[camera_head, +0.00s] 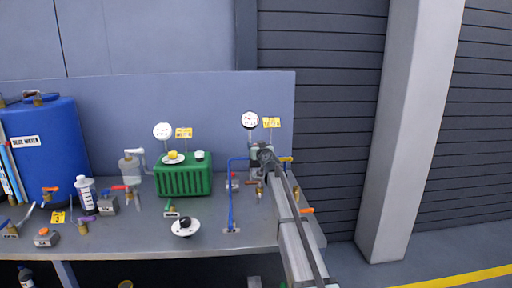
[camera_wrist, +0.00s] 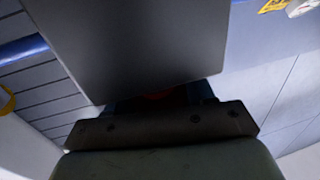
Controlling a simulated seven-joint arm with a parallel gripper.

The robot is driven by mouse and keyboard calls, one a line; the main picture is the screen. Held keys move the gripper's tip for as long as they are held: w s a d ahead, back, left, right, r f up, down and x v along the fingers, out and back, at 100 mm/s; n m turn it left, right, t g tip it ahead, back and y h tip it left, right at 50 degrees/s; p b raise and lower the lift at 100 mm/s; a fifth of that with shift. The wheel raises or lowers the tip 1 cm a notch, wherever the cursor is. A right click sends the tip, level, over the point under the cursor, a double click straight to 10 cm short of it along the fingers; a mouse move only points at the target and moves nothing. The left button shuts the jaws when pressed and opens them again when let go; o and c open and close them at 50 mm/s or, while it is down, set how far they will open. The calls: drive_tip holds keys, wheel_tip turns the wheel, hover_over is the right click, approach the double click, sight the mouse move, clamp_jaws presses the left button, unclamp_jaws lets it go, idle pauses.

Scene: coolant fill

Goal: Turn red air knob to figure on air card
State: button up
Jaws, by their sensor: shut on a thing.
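My gripper (camera_head: 265,157) is at the right end of the bench, in front of the right-hand gauge, and is shut. In the wrist view a dark red sliver, likely the red air knob (camera_wrist: 160,95), shows between the dark jaw parts. The rest of the knob is hidden, as is its setting. A yellow card (camera_head: 271,122) stands beside the round white gauge (camera_head: 250,120) just above my gripper; its figure is too small to read. The card (camera_wrist: 274,5) and part of the gauge (camera_wrist: 302,7) also show at the wrist view's upper right.
A blue pipe (camera_head: 231,195) rises left of my gripper. A green ribbed box (camera_head: 184,178), another gauge (camera_head: 162,131) and another yellow card (camera_head: 183,132) stand further left. A blue drum (camera_head: 45,145) is at the far left.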

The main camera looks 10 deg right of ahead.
drive_tip(key=shift+w, duration=0.1)
idle(0.3)
drive_tip(key=o, duration=1)
drive_tip(key=shift+c, duration=0.2)
drive_tip(key=s+d, duration=0.2)
drive_tip(key=s, duration=1.1)
drive_tip(key=shift+s+d, duration=0.3)
drive_tip(key=shift+s, duration=0.05)
